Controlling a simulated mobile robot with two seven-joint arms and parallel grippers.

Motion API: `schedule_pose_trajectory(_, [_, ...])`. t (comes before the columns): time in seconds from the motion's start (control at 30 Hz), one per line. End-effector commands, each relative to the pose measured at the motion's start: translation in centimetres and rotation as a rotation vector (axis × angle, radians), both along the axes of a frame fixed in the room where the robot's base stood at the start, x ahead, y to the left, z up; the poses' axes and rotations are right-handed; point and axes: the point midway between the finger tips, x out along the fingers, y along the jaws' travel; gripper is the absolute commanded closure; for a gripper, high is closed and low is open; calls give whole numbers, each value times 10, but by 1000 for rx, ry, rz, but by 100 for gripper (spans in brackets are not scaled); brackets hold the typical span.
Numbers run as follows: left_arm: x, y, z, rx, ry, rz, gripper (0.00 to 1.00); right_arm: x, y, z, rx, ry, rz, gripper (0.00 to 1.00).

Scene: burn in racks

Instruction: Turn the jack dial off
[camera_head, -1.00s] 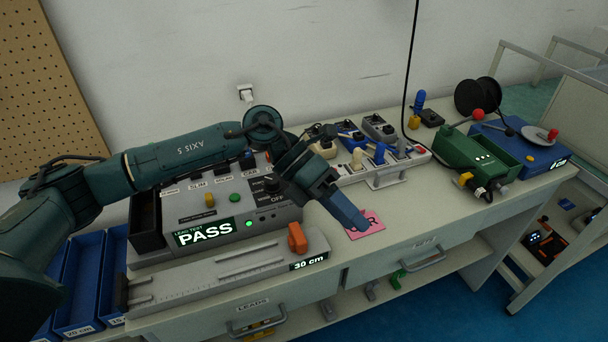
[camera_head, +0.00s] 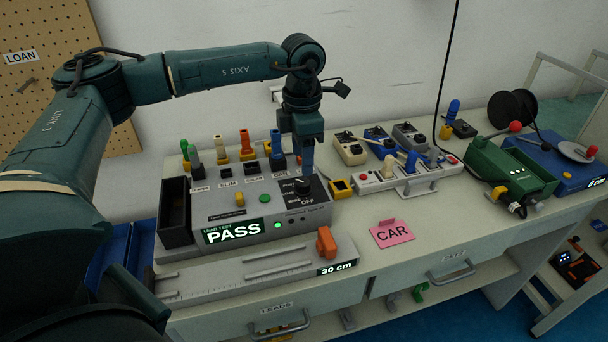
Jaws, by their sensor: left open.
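The jack dial is a black knob (camera_head: 302,185) on the right part of the grey lead tester (camera_head: 290,228), with "OFF" printed just below it. The tester's screen (camera_head: 234,231) reads "PASS" and a small green light glows beside it. The exact pointer direction of the dial is too small to read. My right gripper is not in view.
Several coloured plugs (camera_head: 245,143) stand along the tester's back. A length gauge (camera_head: 250,270) with an orange slider lies in front. The bench front right is clear.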

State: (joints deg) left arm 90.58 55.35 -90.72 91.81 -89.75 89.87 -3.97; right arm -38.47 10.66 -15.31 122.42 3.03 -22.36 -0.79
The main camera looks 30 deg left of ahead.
Motion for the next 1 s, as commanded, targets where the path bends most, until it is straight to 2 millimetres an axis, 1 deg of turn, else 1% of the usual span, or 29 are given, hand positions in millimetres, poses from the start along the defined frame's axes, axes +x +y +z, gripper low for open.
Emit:
schedule_pose_trajectory(0.03, [-1, 0, -11, 1, 4, 0, 48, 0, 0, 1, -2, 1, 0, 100])
schedule_pose_trajectory(0.1, [-1, 0, -24, 0, 4, 0, 48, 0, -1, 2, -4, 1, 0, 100])
schedule_pose_trajectory(0.2, [-1, 0, -41, 0, 3, 0, 48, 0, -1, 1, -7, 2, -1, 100])
schedule_pose_trajectory(0.3, [0, 0, -52, -1, 1, 0, 48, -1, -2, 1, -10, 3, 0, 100])
schedule_pose_trajectory(0.4, [0, 0, -60, -1, 0, 1, 48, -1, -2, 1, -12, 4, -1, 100])
schedule_pose_trajectory(0.53, [0, 0, -63, -2, -1, 1, 48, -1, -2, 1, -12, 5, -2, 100])
schedule_pose_trajectory(0.73, [0, 0, -63, -2, -1, 0, 48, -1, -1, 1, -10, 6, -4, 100])
schedule_pose_trajectory(0.77, [0, 0, -63, -2, -1, 0, 50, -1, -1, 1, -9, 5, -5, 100])
schedule_pose_trajectory(1.0, [0, -1, -63, -2, -1, 0, 70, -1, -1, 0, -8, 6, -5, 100])
